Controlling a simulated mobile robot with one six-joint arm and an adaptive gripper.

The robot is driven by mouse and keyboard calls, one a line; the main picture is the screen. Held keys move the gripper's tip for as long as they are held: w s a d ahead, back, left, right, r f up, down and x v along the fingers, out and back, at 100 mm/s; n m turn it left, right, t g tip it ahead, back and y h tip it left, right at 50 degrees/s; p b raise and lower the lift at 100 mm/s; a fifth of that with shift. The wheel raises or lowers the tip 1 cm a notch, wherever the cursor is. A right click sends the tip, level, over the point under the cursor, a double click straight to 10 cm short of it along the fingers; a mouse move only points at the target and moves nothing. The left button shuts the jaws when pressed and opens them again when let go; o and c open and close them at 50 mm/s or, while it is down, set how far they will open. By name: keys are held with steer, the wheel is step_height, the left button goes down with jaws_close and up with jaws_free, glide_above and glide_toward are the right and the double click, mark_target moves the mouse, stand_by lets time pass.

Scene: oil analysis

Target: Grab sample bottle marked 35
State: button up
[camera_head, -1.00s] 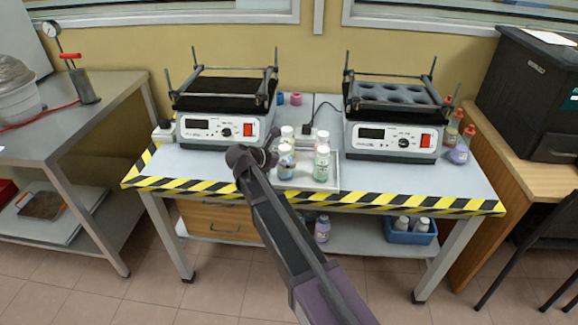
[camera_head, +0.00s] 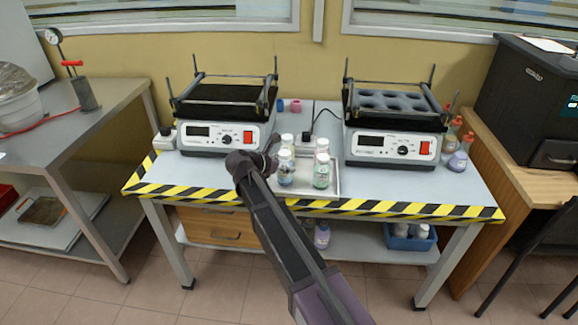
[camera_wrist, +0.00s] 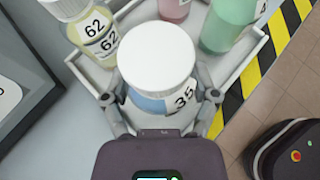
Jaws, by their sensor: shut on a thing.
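The sample bottle marked 35 (camera_wrist: 160,75) has a white cap and a label reading 35, with a bluish content showing. In the wrist view it stands between the two fingers of my gripper (camera_wrist: 160,108), which are shut on it. In the head view the bottle (camera_head: 285,170) is at the front left of the white tray (camera_head: 333,187), and my gripper (camera_head: 270,157) reaches it from the left. Whether the bottle touches the tray floor cannot be told. A yellowish bottle marked 62 (camera_wrist: 92,33) stands beside it in the tray.
A green bottle (camera_wrist: 228,22) and a pinkish bottle (camera_wrist: 174,8) stand close by in the tray. Two shakers (camera_head: 222,133) (camera_head: 396,143) flank the tray behind. Striped tape (camera_head: 380,207) marks the table's front edge. A blue bin (camera_head: 410,240) sits on the lower shelf.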

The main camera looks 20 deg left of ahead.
mark_target(280, 156)
steer(key=shift+r+p, duration=0.65)
steer(key=shift+r, duration=0.2)
steer(key=shift+r+p, duration=0.8)
steer(key=shift+r, duration=0.05)
steer(key=s+a, duration=0.1)
steer(key=s, duration=1.5)
steer(key=shift+a+r+p, duration=0.3)
steer(key=shift+r+p, duration=0.1)
